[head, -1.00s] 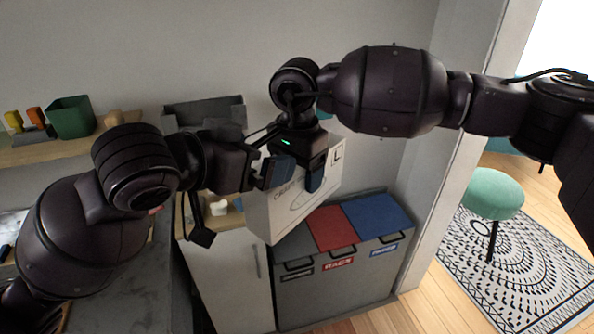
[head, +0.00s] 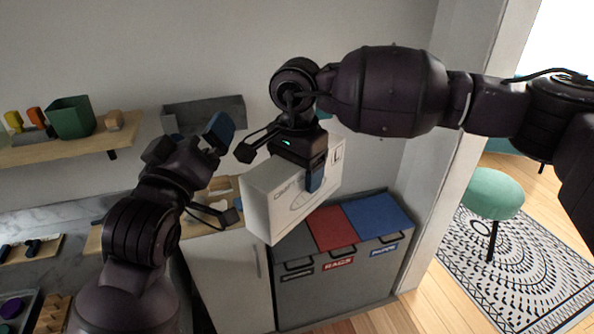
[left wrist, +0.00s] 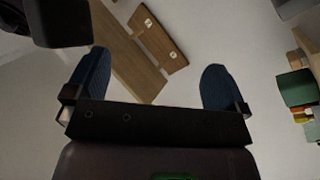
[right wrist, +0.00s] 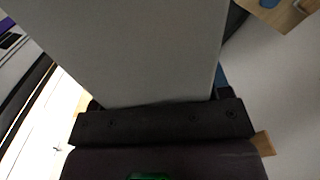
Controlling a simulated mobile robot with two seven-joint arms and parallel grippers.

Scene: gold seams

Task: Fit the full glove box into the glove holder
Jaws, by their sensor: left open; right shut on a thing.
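The white glove box (head: 290,200), with dark lettering and a line drawing on its side, hangs tilted in the air. My right gripper (head: 308,168) is shut on its upper part; the box fills much of the right wrist view (right wrist: 140,50). The grey open-topped holder on the back wall (head: 205,115) looks like the glove holder. The box is apart from it, lower and to the right. My left gripper (head: 190,140) is open and empty, left of the box and in front of the holder's lower left. Its spread blue fingers show in the left wrist view (left wrist: 158,88).
A wooden wall shelf (head: 70,150) at left carries a green container (head: 70,117) and small coloured items. Below the box stands a grey sorting bin (head: 340,275) with red and blue lids, beside a white cabinet (head: 225,275). A teal stool (head: 493,193) stands at right.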

